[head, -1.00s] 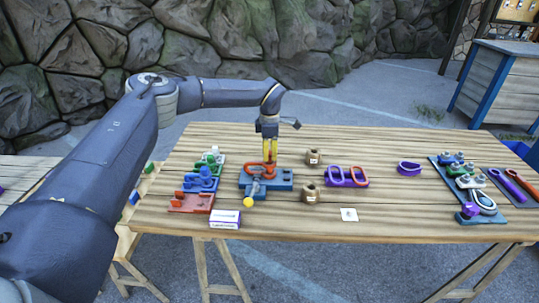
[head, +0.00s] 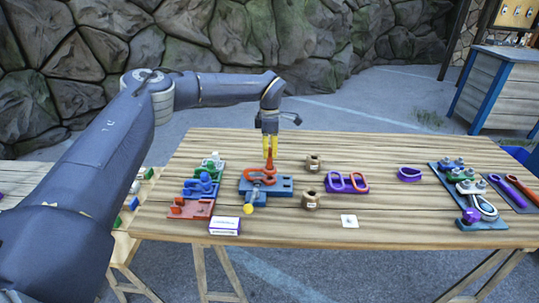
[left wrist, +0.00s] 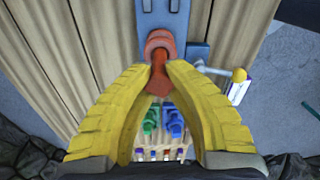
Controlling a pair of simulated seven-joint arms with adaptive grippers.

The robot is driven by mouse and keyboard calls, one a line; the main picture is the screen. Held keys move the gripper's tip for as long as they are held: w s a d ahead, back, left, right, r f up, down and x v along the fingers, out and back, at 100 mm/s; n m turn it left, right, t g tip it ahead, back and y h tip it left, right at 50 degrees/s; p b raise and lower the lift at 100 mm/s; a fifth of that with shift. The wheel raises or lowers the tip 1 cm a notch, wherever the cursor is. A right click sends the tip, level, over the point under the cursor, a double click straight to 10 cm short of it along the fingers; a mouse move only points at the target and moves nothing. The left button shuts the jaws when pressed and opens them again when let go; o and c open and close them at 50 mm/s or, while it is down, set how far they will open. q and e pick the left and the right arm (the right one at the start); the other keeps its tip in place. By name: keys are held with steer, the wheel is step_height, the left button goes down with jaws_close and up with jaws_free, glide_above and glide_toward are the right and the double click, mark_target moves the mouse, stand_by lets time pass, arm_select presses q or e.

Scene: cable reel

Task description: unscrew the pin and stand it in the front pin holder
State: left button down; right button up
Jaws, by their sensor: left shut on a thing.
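My left gripper (head: 270,155) points down with its yellow fingers shut on an orange-red pin (head: 269,163), above the blue block (head: 283,185). An orange-red shackle (head: 258,174) sits on that block. In the left wrist view the fingertips (left wrist: 159,70) close around the pin (left wrist: 158,84). I cannot tell whether the pin's lower end is clear of the shackle. Two tan, labelled cup-like holders stand just right of the block: the front holder (head: 311,203) nearer me, the back holder (head: 312,166) farther away. My right gripper is not in view.
Left of the block are red, blue and green fixtures (head: 190,208) and a small white-purple box (head: 224,226). A yellow-knobbed lever (head: 249,209) projects in front.

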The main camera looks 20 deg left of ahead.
arm_select(q)
steer(key=shift+r, duration=2)
stand_by(0.4)
